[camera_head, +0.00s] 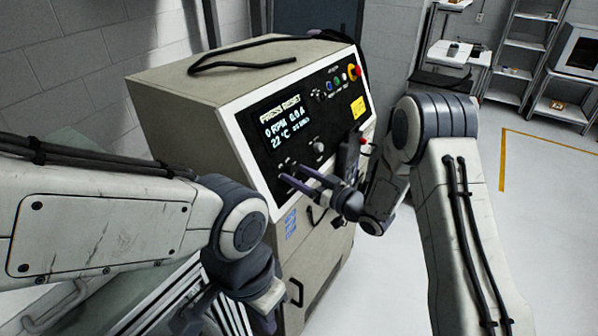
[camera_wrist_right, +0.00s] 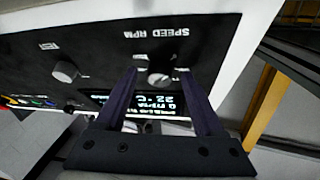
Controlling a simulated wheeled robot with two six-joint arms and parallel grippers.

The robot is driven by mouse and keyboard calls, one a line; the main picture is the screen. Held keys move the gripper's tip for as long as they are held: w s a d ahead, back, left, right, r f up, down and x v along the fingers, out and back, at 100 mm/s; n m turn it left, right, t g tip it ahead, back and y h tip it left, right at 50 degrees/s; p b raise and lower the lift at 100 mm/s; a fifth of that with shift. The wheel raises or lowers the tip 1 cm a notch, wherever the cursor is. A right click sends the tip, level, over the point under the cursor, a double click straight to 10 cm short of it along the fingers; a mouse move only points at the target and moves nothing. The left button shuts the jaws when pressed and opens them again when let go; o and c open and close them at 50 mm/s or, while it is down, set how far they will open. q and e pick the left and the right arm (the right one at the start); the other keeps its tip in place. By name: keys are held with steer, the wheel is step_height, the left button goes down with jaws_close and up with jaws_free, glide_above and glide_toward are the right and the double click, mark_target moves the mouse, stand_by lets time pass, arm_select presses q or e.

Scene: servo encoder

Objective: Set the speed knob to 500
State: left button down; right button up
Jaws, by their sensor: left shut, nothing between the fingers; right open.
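Whether the tips reach the panel I cannot tell. In the head view my right gripper (camera_head: 288,173) is at the panel's lower left, largely hiding the knob. The display (camera_head: 285,128) reads "PRESS RESET", 0 RPM, 0.0 A and 22 °C. My left gripper (camera_head: 190,316) is low, shut and empty, partly cut off by the frame.
A second knob (camera_head: 319,146) sits right of the speed knob in the head view. Coloured buttons (camera_head: 337,82), a red button (camera_head: 356,71) and a yellow label (camera_head: 358,107) are further right. A black cable lies on the beige cabinet (camera_head: 200,77). Open floor lies right.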

steer(key=shift+c, duration=0.2)
jaws_close()
steer(key=shift+m, duration=0.5)
steer(key=shift+s+a+r+m+t+h, duration=0.1)
steer(key=shift+m+t+h, duration=0.15)
steer(key=shift+m+h, duration=0.25)
steer(key=shift+a+m+t+h, duration=0.1)
steer(key=shift+m+t+h, duration=0.2)
steer(key=shift+m, duration=0.4)
steer(key=m, duration=0.1)
steer(key=m+h, duration=0.1)
steer(key=m, duration=0.1)
steer(key=shift+r+t+h, duration=0.1)
steer(key=shift+t+h, duration=0.15)
steer(key=shift+h, duration=0.05)
steer(key=m+h, duration=0.1)
steer(key=m, duration=0.2)
steer(key=m+h+p, duration=0.1)
steer(key=m, duration=0.2)
steer(key=shift+s+a+r+h, duration=0.1)
steer(key=shift+a+r+h, duration=0.05)
steer(key=shift+h, duration=0.15)
steer(key=shift+m+p, duration=0.3)
